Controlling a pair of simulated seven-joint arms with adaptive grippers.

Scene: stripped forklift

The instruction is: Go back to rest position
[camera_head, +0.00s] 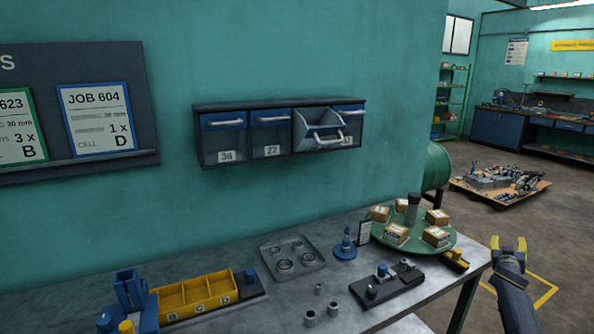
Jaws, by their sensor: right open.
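My right gripper (508,246) is at the lower right, past the right end of the workbench. Its two yellow fingertips point up and stand apart with nothing between them. It hangs over the floor, apart from the bench and its objects. My left gripper does not show.
The workbench (225,257) carries a yellow lettered bin (196,294), a metal tray (292,262), a dark fixture (400,284) and a green turntable (450,240) with small boxes. Above, a wall drawer unit (235,140) has one drawer (322,125) tilted open. A loaded pallet (500,190) lies behind.

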